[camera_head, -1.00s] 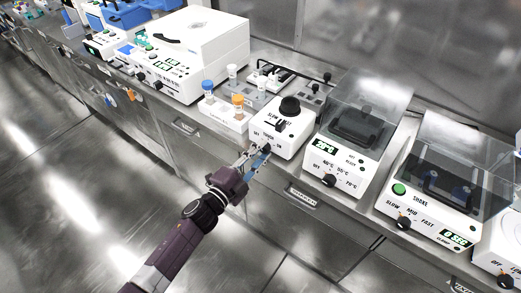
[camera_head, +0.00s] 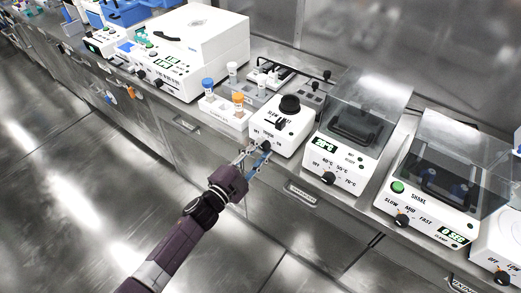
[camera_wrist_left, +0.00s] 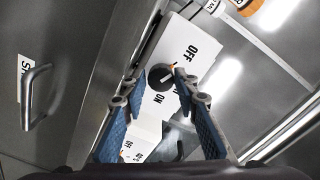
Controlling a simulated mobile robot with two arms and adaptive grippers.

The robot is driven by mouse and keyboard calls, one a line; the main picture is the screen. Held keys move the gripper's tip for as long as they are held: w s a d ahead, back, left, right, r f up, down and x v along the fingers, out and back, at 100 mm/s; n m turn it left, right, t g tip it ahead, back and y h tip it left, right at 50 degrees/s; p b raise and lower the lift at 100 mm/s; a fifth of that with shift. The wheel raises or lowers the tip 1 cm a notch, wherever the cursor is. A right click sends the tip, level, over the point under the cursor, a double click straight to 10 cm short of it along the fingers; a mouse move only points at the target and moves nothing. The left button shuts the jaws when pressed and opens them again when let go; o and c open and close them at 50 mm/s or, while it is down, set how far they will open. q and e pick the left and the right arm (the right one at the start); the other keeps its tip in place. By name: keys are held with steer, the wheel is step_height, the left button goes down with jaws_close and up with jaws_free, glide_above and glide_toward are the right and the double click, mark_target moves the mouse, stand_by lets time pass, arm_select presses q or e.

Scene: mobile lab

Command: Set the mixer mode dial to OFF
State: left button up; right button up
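The mixer (camera_head: 287,122) is a small white box with a black round cup on top. It stands at the front of the bench. Its black mode dial (camera_wrist_left: 160,77) sits on the front face, with OFF and ON printed beside it in the left wrist view; a third label is partly covered by a finger. A pale and orange mark shows at the dial's edge toward OFF. My left gripper (camera_head: 258,156) is in front of the dial. Its blue-padded fingers are open, one tip on each side of the dial; I cannot tell whether they touch it. My right gripper is out of view.
A rack with capped tubes (camera_head: 226,112) stands left of the mixer. A lidded heater (camera_head: 335,165) is close on its right, then a lidded shaker (camera_head: 432,205). Drawer handles (camera_head: 301,195) stick out below the bench edge. The floor in front is clear.

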arm_select(q)
steer(key=v, duration=1.2)
steer(key=shift+f, duration=0.1)
stand_by(0.4)
steer(key=s+a+f+n+g+y, duration=0.2)
steer(key=s+a+f+n+y, duration=0.15)
steer(key=f, duration=0.65)
steer(key=s+a+f+n+g+y, duration=0.1)
steer(key=s+a+f+n+y, duration=0.25)
steer(key=f, duration=0.75)
steer(key=s+a+f+n+g+y, duration=0.1)
steer(key=s+a+f+n+g, duration=0.2)
steer(key=a+f, duration=0.5)
steer(key=s+f+n+g+y, duration=0.1)
steer(key=s+f+n+g, duration=0.1)
steer(key=s+f, duration=0.4)
steer(key=s+a+f+n+g, duration=0.1)
steer(key=s+f, duration=0.5)
steer(key=s, duration=1)
steer(key=s+f+n+g+y, duration=0.1)
steer(key=s+f+n+g, duration=0.2)
steer(key=s+f, duration=0.4)
steer(key=s+g, duration=0.1)
steer(key=s, duration=0.3)
steer(key=shift+a+g+y, duration=0.2)
steer(key=shift+g+y, duration=0.1)
